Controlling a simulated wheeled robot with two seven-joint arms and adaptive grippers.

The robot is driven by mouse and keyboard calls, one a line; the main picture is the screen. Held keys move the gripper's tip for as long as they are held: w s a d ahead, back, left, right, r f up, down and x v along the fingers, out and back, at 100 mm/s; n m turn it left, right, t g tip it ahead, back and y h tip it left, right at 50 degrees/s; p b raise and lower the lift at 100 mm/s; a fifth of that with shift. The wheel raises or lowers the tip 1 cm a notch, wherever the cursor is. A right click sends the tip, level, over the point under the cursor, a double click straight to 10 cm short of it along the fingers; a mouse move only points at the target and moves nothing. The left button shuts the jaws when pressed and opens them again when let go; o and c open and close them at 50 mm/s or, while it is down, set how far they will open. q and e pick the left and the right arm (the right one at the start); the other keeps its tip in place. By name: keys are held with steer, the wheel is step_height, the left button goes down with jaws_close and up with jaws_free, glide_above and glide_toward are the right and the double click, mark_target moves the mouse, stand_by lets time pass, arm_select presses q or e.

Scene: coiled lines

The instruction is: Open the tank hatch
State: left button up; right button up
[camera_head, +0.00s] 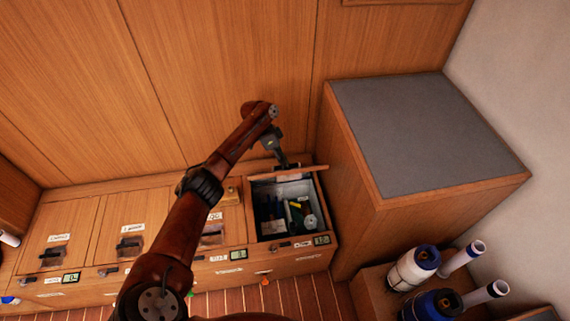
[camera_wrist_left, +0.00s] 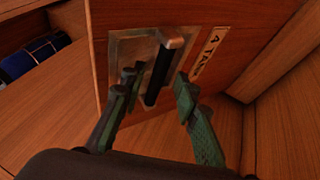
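The tank hatch lid (camera_head: 300,173) stands raised at the right end of the wooden bench, seen nearly edge-on. In the left wrist view the lid (camera_wrist_left: 250,25) shows a label partly readable as "TAN" and a dark bar handle (camera_wrist_left: 158,75) on a metal plate. My left gripper (camera_head: 284,163) is at the lid. Its two green fingers (camera_wrist_left: 158,90) are apart, one on each side of the handle; I cannot tell whether they touch it. The open compartment (camera_head: 262,229) below holds several small items. My right gripper is not in view.
Other closed hatches (camera_head: 122,228) with handles and labels lie along the bench to the left. A tall grey-topped cabinet (camera_head: 425,130) stands close on the right. Blue and white cylinders (camera_head: 413,268) stand at the lower right. Wooden wall panels rise behind.

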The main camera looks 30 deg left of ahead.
arm_select(q)
steer(key=shift+r, duration=0.2)
steer(key=v, duration=1.1)
steer(key=shift+a+r, duration=0.2)
steer(key=shift+a, duration=0.05)
